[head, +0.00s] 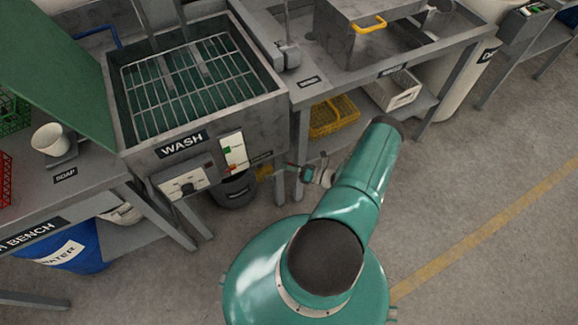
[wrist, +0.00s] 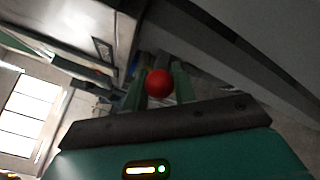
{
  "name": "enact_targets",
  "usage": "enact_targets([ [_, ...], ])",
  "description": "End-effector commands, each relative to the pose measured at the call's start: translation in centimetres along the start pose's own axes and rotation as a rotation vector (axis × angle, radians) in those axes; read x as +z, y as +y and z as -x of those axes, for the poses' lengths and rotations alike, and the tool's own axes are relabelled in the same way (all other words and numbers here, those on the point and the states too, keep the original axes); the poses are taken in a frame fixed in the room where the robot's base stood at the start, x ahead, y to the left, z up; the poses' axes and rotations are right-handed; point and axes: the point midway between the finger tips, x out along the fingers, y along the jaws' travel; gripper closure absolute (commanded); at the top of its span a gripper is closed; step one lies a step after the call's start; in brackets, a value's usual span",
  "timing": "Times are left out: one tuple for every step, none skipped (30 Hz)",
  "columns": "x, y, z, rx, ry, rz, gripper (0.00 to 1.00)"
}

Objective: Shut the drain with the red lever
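The red lever's round knob (wrist: 159,83) shows in the wrist view between the two green fingers of my gripper. The knob fills most of the gap; whether both fingers press on it cannot be told. In the head view my gripper (head: 291,168) reaches left, just right of the wash tank's (head: 128,165) front right corner, at the height of its lower edge. The knob is too small there to make out clearly. A white plate (head: 233,153) with green and red marks is on the tank's front. A wire rack lies in the tank, and the drain itself is hidden.
A dark bucket (head: 236,190) stands under the tank's right side. A bench (head: 420,52) with a yellow-handled box and a yellow basket (head: 334,117) below is at the right. A green lid (head: 50,60) stands at the left. The floor at the right is clear.

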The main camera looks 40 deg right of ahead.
Motion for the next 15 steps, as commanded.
enact_targets([
  [-0.01, 0.01, 0.02, 0.000, 0.000, 0.000, 0.87],
  [-0.01, 0.01, 0.02, 0.000, 0.000, 0.000, 0.93],
  [-0.01, 0.01, 0.02, 0.000, 0.000, 0.000, 1.00],
  [0.00, 0.01, 0.03, 0.000, 0.000, 0.000, 1.00],
  [-0.01, 0.01, 0.03, 0.000, 0.000, 0.000, 1.00],
  [0.00, 0.01, 0.03, 0.000, 0.000, 0.000, 1.00],
  [0.00, 0.02, 0.04, 0.000, 0.001, 0.000, 1.00],
  [0.01, 0.03, 0.04, -0.001, 0.001, 0.001, 1.00],
  [0.05, 0.05, 0.04, -0.002, 0.002, 0.003, 1.00],
  [0.08, 0.08, 0.04, -0.004, 0.004, 0.006, 1.00],
  [0.13, 0.11, 0.04, -0.007, 0.006, 0.009, 1.00],
  [0.20, 0.18, 0.04, -0.011, 0.009, 0.015, 1.00],
  [0.24, 0.26, 0.03, -0.014, 0.012, 0.021, 1.00],
  [0.28, 0.36, 0.01, -0.019, 0.016, 0.027, 1.00],
  [0.36, 0.47, 0.00, -0.027, 0.023, 0.037, 1.00],
])
